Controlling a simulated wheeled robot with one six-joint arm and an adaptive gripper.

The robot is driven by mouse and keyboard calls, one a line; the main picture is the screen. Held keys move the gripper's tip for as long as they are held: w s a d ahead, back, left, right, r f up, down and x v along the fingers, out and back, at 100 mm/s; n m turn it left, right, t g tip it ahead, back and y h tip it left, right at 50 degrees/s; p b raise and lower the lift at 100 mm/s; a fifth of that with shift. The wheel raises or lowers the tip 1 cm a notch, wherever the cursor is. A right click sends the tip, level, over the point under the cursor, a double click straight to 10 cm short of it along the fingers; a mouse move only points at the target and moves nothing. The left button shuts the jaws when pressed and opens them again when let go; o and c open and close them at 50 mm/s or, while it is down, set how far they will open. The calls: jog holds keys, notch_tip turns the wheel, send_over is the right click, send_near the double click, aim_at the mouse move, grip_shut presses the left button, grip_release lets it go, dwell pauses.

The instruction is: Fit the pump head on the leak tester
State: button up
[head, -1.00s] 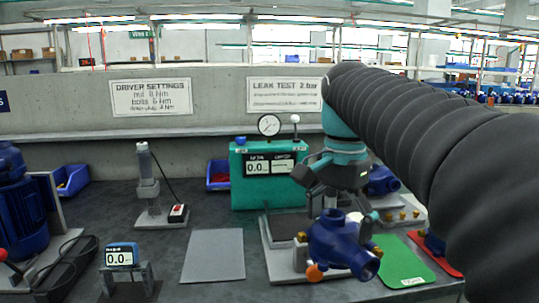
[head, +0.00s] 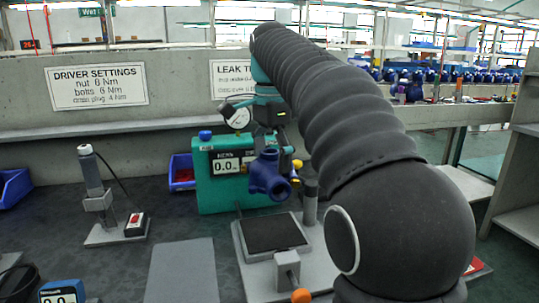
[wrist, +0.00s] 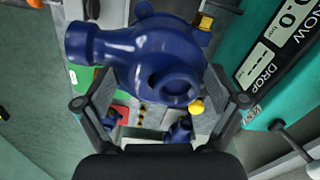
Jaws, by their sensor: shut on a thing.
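The blue pump head (head: 268,178) hangs in the air in my gripper (head: 268,142), in front of the right part of the teal leak tester box (head: 218,190). In the wrist view the pump head (wrist: 150,50) sits between the two fingers of my gripper (wrist: 160,104), with a round port towards the camera and yellow caps at its edges. The tester's grey base plate (head: 312,262) carries a black pad (head: 272,233), which is bare. A clamp block with an orange knob (head: 301,296) stands at its front. My arm hides the base's right side.
A grey mat (head: 182,272) lies left of the base. A driver stand (head: 98,200) with a red switch stands further left. Blue bins (head: 182,172) stand at the back. The wrist view shows other blue pump parts (wrist: 180,130) and a green mat (wrist: 84,76) below.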

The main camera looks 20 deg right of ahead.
jog(key=shift+f, duration=1.1)
notch_tip(320, 180, down, 3)
jog(key=b, duration=0.2)
jog(key=shift+w+b, duration=0.1)
jog(key=shift+b, duration=0.3)
jog(key=shift+f, duration=0.6)
jog(key=shift+p, duration=0.45)
jog(key=shift+f+b, duration=1.65)
jog(key=shift+f, duration=1.25)
dwell(1.8)
jog(key=o, duration=1)
jog(key=shift+c, duration=0.2)
